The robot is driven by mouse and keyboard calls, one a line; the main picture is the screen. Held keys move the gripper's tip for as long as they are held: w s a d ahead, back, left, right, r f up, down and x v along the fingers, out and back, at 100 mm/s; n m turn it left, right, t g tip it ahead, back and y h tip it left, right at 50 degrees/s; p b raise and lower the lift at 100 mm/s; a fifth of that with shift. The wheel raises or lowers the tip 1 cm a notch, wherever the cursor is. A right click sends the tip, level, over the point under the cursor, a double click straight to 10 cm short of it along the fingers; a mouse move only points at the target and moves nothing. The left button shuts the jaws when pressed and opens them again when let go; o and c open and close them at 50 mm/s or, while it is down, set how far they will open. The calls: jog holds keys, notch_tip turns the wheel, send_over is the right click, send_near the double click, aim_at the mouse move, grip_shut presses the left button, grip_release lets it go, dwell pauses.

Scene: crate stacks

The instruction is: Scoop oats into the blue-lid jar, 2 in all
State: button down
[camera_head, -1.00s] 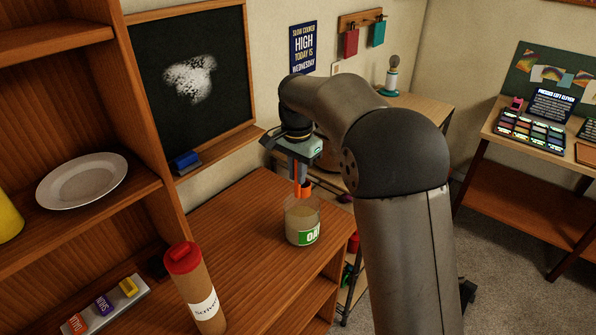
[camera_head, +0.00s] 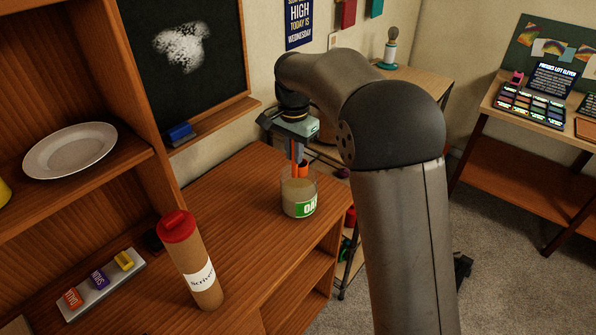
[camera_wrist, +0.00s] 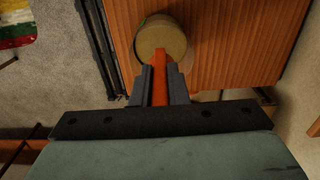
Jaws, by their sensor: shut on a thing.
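The oats jar (camera_head: 298,198) is a clear container with a green label, filled with pale oats, on the wooden desk near its right edge. My gripper (camera_head: 299,162) is above the jar, pointing down, shut on an orange scoop (camera_head: 302,170). In the wrist view the gripper (camera_wrist: 160,88) holds the orange scoop (camera_wrist: 159,62), which reaches over the round top of the jar (camera_wrist: 161,36). I cannot tell whether the scoop's end is in the oats. I see no jar with a blue lid.
A brown bottle with a red cap (camera_head: 190,260) stands on the desk (camera_head: 240,235). A tray of coloured blocks (camera_head: 100,285) lies to its left. A white plate (camera_head: 70,150) sits on the shelf. The desk between bottle and jar is clear.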

aim_at(294, 177)
jog(key=shift+f+b, duration=2.65)
jog(key=shift+f, duration=2.15)
jog(key=shift+r, duration=0.1)
jog(key=shift+r, duration=0.15)
notch_tip(294, 177, up, 13)
jog(key=p, duration=1)
jog(key=shift+f, duration=0.2)
